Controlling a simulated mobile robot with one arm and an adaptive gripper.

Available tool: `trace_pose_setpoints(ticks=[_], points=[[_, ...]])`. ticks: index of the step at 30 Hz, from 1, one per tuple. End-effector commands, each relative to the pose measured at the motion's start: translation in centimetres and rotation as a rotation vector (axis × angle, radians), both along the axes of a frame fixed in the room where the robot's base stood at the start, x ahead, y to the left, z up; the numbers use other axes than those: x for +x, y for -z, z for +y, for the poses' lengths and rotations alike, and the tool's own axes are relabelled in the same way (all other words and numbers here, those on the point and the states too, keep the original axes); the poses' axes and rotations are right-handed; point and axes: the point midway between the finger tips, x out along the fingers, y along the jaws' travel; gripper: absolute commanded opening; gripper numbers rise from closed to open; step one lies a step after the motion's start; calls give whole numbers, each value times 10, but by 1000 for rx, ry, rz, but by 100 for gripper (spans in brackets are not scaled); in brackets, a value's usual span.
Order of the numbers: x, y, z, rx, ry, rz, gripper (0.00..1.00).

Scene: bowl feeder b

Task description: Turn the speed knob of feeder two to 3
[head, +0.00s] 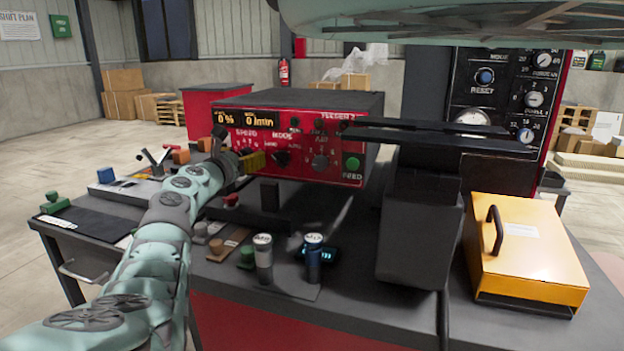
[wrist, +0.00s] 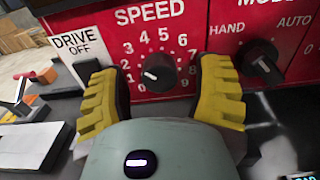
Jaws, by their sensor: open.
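The red feeder two control box (head: 345,123) stands on the bench, with its display reading 0 %. In the wrist view the black speed knob (wrist: 160,72) sits under the word SPEED, inside an arc of numbers. Its white mark points left and slightly down, toward the low end of the scale, away from the 3. My gripper (wrist: 160,95) is open, with one yellow ribbed finger on each side of the knob and a gap to it on both sides. In the head view my gripper (head: 240,160) is at the box's left front and hides the knob.
The mode knob (wrist: 260,62) is close to the right finger. A white DRIVE OFF sign (wrist: 78,44) is behind the left finger. A dark chute (head: 420,235) and a yellow case (head: 525,240) stand to the right. Small cylinders (head: 263,255) stand in front of the box.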

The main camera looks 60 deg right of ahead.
Motion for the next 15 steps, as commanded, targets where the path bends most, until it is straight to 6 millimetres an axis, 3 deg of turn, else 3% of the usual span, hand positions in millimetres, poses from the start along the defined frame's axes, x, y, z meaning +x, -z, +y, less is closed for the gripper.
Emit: trace_pose_setpoints(ticks=[5, 15], points=[[-1, 2, 4, 1, -2, 1, 64], [-11, 1, 34, 2, 2, -5, 64]])
